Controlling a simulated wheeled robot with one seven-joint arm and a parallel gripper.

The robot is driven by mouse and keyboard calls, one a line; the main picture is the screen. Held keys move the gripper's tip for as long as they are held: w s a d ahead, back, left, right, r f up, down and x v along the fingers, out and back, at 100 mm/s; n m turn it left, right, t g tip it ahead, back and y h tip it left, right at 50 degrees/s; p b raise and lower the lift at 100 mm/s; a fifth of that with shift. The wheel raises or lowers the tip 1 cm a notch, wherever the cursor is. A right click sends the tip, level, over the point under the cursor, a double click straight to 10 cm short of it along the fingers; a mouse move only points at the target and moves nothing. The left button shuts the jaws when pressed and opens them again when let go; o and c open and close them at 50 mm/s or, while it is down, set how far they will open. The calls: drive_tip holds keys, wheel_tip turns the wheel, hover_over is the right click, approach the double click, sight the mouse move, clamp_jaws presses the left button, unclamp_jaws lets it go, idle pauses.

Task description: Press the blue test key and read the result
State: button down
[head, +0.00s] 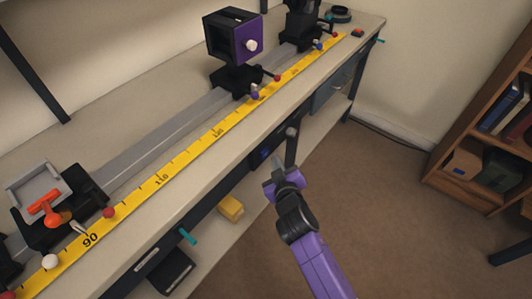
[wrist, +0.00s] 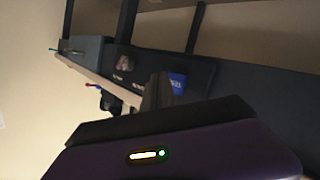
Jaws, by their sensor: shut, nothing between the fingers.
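The blue test key (wrist: 177,83) shows in the wrist view on a dark panel (wrist: 205,78) under the bench edge, with small pale lettering on it that I cannot read. In the head view the key is a small blue patch (head: 265,153) on the bench front. My gripper (head: 278,162) is shut and empty, just right of the key in the head view. In the wrist view its dark fingers (wrist: 157,92) overlap the key's left side. I cannot tell whether they touch it. No result is readable.
The bench (head: 200,178) carries a rail, a yellow scale (head: 190,152), a purple-faced box mount (head: 234,38) and an orange-handled clamp (head: 46,207). A yellow block (head: 231,208) lies on the lower shelf. A bookcase (head: 490,125) stands right; the floor between is clear.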

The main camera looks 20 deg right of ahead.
drive_tip(key=shift+s+d+p, duration=0.5)
drive_tip(key=shift+s+d, duration=0.15)
drive_tip(key=shift+s, duration=0.25)
drive_tip(key=shift+s+d+p, duration=0.45)
drive_tip(key=shift+s+d, duration=0.2)
drive_tip(key=shift+s, duration=0.25)
drive_tip(key=shift+r, duration=0.1)
drive_tip(key=s+a+r+t+y, duration=0.2)
drive_tip(key=s+r, duration=0.1)
drive_tip(key=r, duration=0.4)
drive_tip(key=s+r+m+p, duration=0.1)
drive_tip(key=s+r, duration=0.3)
drive_tip(key=s, duration=0.8)
drive_tip(key=s+d+r+m+g+p, duration=0.1)
drive_tip(key=s+r, duration=0.3)
drive_tip(key=s, duration=0.9)
drive_tip(key=s+r+m+p, duration=0.2)
drive_tip(key=s+r, duration=0.3)
drive_tip(key=s, duration=0.8)
drive_tip(key=shift+s+d+g, duration=0.2)
drive_tip(key=shift+d+g, duration=0.05)
drive_tip(key=shift+g, duration=0.05)
drive_tip(key=shift+r, duration=0.1)
